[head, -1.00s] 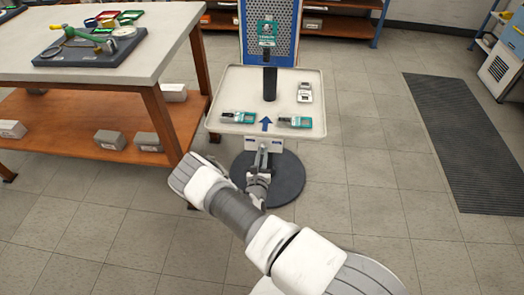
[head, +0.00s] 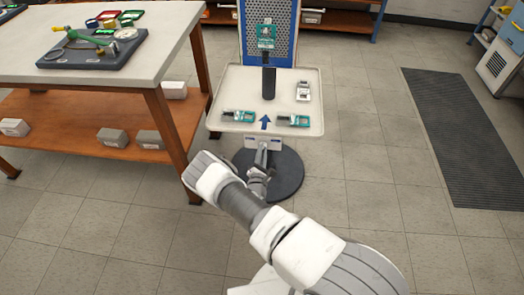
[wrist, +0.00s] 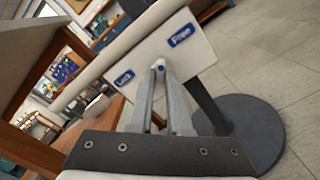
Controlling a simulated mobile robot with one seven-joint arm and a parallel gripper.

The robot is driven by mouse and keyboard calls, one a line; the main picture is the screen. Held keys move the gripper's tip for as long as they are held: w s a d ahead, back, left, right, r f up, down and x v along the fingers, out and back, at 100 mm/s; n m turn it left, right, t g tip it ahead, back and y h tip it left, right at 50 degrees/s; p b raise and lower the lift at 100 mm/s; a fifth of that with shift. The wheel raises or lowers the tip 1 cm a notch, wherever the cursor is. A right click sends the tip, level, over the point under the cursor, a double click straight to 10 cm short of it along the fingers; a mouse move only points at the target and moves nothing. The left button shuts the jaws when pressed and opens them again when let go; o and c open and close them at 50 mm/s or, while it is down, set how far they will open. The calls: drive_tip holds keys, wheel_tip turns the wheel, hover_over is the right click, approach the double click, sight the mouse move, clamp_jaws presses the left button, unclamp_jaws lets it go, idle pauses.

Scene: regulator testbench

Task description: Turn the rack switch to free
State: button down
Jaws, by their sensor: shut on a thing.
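The rack is a tray stand (head: 312,122) on a round dark base. A white plate under its front edge carries two blue labels, Lock (wrist: 124,77) and Free (wrist: 181,36). The small pale switch (wrist: 160,65) with a blue dot sits between the labels in the wrist view. My gripper (wrist: 159,72) is shut on the switch, its two fingers converging on it from below. In the head view my gripper (head: 261,160) reaches the plate from below; the switch is too small there to tell its angle.
The tray holds several teal and grey devices and a dark post. A wooden workbench (head: 150,75) with a shelf stands close on the left. The floor to the right is clear up to a dark mat (head: 465,130).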

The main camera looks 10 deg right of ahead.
drive_tip(key=shift+f+m, duration=0.1)
drive_tip(key=shift+m, duration=0.2)
idle(0.4)
drive_tip(key=c, duration=0.9)
unclamp_jaws()
drive_tip(key=shift+o, duration=0.2)
drive_tip(key=shift+s, duration=0.15)
drive_tip(key=p+v, duration=0.3)
drive_tip(key=v, duration=1.4)
drive_tip(key=shift+r, duration=0.2)
